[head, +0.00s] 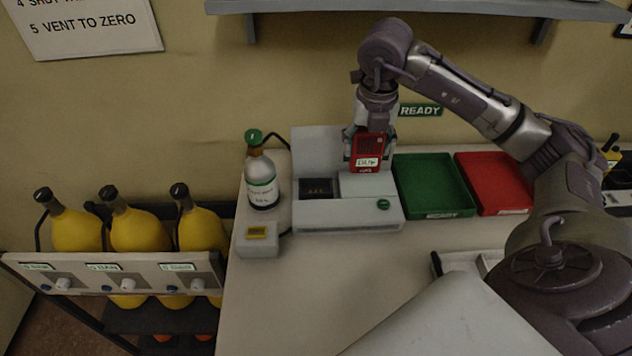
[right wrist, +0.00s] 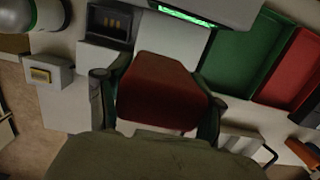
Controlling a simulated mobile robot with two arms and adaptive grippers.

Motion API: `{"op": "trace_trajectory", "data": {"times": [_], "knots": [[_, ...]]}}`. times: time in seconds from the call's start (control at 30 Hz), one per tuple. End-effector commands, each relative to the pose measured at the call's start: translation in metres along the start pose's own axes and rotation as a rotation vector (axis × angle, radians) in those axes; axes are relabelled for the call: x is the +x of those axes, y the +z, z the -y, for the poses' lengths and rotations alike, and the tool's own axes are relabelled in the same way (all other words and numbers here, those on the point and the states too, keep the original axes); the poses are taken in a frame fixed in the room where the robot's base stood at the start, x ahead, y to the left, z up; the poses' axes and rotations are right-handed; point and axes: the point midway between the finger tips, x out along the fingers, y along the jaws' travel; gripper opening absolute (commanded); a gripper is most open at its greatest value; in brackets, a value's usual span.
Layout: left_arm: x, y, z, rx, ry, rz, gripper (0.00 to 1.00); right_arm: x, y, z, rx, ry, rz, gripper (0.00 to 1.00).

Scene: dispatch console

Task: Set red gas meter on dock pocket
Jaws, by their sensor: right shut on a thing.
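The red gas meter (head: 367,150) is upright in my right gripper (head: 368,128), which is shut on it. The meter is in front of the upright back of the grey dock (head: 350,216). The dark dock pocket (head: 320,188) lies below and to the left of the meter and looks empty. In the right wrist view the meter (right wrist: 158,90) fills the middle between the two fingers, and the pocket (right wrist: 109,22) shows at the upper left. I cannot tell the exact gap between meter and dock. My left gripper is not in view.
A gas bottle with a green cap (head: 261,178) and a small grey box (head: 258,239) stand left of the dock. A green tray (head: 433,184) and a red tray (head: 492,182) lie to its right. Yellow cylinders (head: 140,231) stand in a rack at left.

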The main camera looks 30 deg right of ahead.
Motion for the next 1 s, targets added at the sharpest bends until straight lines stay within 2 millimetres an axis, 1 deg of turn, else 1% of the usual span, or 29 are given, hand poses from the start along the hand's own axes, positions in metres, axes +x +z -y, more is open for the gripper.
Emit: {"op": "trace_trajectory", "data": {"times": [0.03, 0.2, 0.3, 0.43, 0.5, 0.6, 0.67, 0.83, 0.9, 1.0], "knots": [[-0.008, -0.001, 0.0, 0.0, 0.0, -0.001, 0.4, 0.003, 0.001, -0.012, -0.004, 0.004, -0.005, 0.23], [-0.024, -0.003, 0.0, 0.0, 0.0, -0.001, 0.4, 0.027, 0.01, -0.05, -0.004, 0.005, -0.005, 0.22], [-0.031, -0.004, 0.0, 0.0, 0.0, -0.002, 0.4, 0.041, 0.015, -0.071, -0.004, 0.004, -0.004, 0.22], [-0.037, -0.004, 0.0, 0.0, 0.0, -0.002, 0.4, 0.055, 0.019, -0.09, -0.004, 0.002, -0.003, 0.22], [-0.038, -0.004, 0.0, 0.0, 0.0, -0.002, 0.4, 0.06, 0.021, -0.096, -0.004, 0.002, -0.001, 0.22], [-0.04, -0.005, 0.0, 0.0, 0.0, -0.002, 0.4, 0.066, 0.021, -0.099, -0.004, 0.001, -0.001, 0.22], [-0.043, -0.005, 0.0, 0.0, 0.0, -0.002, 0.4, 0.072, 0.02, -0.099, -0.004, -0.001, -0.003, 0.22], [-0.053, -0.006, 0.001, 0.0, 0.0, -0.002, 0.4, 0.096, 0.016, -0.099, -0.003, 0.0, -0.003, 0.22], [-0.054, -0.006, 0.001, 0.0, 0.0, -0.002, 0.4, 0.102, 0.016, -0.099, -0.003, 0.001, -0.001, 0.22], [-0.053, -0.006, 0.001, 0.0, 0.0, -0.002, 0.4, 0.105, 0.016, -0.099, -0.003, 0.002, 0.001, 0.22]]}}
